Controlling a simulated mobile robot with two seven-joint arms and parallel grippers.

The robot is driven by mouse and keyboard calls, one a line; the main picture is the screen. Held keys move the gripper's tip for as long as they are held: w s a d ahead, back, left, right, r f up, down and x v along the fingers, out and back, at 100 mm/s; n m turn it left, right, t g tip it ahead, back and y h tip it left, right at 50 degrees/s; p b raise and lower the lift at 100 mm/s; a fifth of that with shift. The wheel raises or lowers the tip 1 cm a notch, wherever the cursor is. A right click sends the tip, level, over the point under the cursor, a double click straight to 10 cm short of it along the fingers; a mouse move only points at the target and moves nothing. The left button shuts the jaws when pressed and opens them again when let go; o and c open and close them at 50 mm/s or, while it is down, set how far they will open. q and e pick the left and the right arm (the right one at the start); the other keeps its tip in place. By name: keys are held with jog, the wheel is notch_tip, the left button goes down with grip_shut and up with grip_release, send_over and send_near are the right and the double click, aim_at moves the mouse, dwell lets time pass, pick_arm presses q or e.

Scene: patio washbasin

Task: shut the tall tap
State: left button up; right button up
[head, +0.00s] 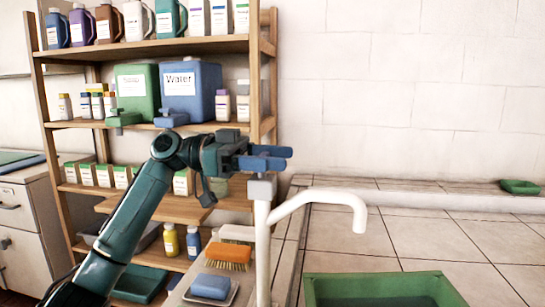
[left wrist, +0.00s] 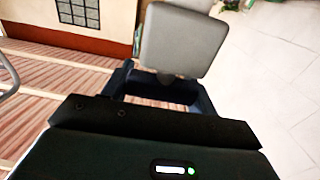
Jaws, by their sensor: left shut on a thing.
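The tall tap (head: 263,240) is a white post with a curved spout reaching right and a grey block (head: 262,188) at its top. No water stream shows below the spout. My left gripper (head: 284,158) is at the top of the tap, its blue fingers level and pointing right. In the left wrist view, a grey rounded tap handle (left wrist: 182,42) sits at the dark fingers, and the gripper is shut on it. In the head view the fingers mostly hide the held part. My right gripper is not in view.
A green basin (head: 385,290) lies below right of the spout. A wooden shelf (head: 190,45) with bottles and jugs stands behind my left arm. An orange brush (head: 228,257) and a blue sponge (head: 211,286) lie left of the tap. The tiled counter (head: 430,240) on the right is mostly clear.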

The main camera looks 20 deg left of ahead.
pick_arm(q)
jog(key=o, duration=1)
jog(key=shift+a, duration=0.1)
jog(key=b+v, duration=0.1)
jog(key=v, duration=1.2)
jog(key=shift+f, duration=0.15)
